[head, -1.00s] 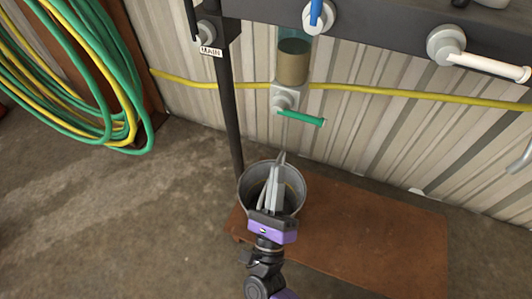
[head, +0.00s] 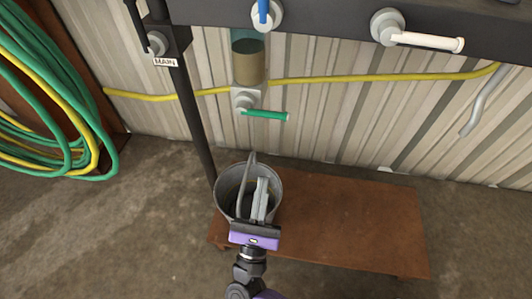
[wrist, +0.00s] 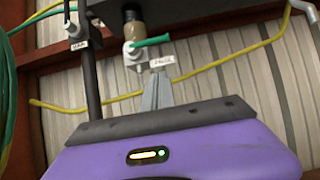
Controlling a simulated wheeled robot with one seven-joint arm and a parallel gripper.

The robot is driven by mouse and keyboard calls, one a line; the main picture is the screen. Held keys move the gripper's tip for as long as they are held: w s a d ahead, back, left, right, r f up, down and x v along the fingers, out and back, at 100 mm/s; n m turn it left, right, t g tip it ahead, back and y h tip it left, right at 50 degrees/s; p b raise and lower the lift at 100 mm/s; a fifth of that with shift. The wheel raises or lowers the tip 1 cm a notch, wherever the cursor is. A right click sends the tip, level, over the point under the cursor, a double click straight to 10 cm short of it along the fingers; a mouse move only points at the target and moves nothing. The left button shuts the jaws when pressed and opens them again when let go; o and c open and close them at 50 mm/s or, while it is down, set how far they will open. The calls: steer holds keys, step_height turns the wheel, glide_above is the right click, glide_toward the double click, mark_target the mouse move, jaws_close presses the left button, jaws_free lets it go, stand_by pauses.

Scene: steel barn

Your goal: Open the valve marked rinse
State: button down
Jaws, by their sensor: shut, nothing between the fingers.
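A valve with a green lever (head: 265,115) sits on the wall below a glass cylinder of brownish liquid. Its lever points right, roughly level. In the wrist view the green lever (wrist: 152,41) has a small white label (wrist: 162,62) just below it; the blurred word looks like RINSE. My gripper (head: 262,182) is shut and empty. In the head view it appears over the metal bucket (head: 222,200), below and apart from the green valve. In the wrist view my fingertips (wrist: 158,78) point up toward the label, without clear contact.
A valve labelled MAIN (head: 157,45) is on the dark post at left. A blue-handled valve (head: 265,14) and a white-handled valve (head: 420,41) are on the dark beam. A yellow hose (head: 360,79) crosses the wall. The bucket stands on a low brown bench (head: 340,225). Coiled hoses hang left.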

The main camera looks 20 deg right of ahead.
mark_target(262, 112)
steer(key=s+a+r+x, duration=0.1)
steer(key=r+x, duration=0.1)
steer(key=x, duration=1)
steer(key=shift+d+r, duration=0.15)
steer(key=shift+r, duration=0.1)
steer(key=shift+s+r, duration=0.1)
steer(key=shift+d+r+n+t+y+p, duration=0.15)
steer(key=shift+n+t+y+p, duration=0.2)
steer(key=shift+n, duration=0.25)
